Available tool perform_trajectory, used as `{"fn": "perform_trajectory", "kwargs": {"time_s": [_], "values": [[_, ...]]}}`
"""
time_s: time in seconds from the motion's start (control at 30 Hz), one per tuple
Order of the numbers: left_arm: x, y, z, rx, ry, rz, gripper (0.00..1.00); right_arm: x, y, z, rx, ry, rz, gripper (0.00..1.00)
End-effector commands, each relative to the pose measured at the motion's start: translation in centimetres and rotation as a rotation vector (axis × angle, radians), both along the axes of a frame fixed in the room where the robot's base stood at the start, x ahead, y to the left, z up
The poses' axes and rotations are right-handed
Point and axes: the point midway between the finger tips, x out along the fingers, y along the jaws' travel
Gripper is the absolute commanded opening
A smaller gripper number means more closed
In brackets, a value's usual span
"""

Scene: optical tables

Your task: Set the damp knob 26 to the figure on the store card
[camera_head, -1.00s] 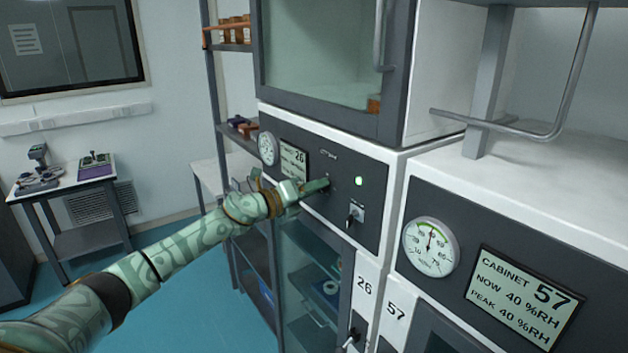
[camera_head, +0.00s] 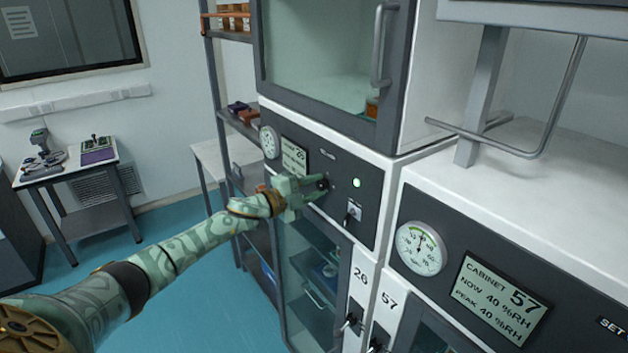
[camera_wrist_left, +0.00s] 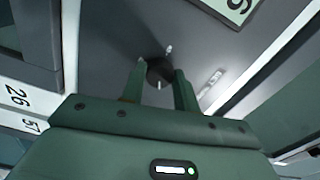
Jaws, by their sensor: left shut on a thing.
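The damp knob 26, a dark round knob (camera_head: 322,183), sits on the dark control panel of cabinet 26. It also shows in the left wrist view as a black knob (camera_wrist_left: 160,70) between the fingers, with a pale mark beyond it on the panel. My left gripper (camera_head: 316,187) is shut on the knob, one finger on each side, and it shows in the left wrist view too (camera_wrist_left: 160,80). The store card cannot be made out in these frames. My right gripper is out of view.
Cabinet 26's panel bears a dial (camera_head: 269,142), a display (camera_head: 294,156), a lit green lamp (camera_head: 357,183) and a key switch (camera_head: 353,211). Cabinet 57's display (camera_head: 498,298) reads NOW 40 %RH, PEAK 40 %RH. A bent metal handle (camera_head: 545,110) juts out at upper right.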

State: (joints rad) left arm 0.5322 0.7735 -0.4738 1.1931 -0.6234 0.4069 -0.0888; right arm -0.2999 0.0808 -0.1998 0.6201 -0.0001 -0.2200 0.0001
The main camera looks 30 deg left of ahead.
Motion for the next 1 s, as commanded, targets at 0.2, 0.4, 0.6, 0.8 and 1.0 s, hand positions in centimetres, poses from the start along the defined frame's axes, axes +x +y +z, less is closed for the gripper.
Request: {"fn": "perform_trajectory", "kwargs": {"time_s": [0.2,0.4,0.6,0.8,1.0], "values": [[0.0,0.1,0.2,-0.19,0.078,0.002,0.08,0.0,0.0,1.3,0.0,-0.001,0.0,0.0],[0.0,0.1,0.0,-0.363,0.15,0.002,0.07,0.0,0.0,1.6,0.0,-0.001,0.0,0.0],[0.0,0.1,-0.1,-0.539,0.223,0.003,0.07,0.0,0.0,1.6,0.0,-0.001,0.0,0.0],[0.0,0.0,-0.2,-0.711,0.295,0.003,0.07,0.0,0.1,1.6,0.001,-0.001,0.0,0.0],[-0.1,0.0,-0.3,-0.867,0.36,0.002,0.07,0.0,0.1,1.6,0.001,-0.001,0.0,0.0]]}}
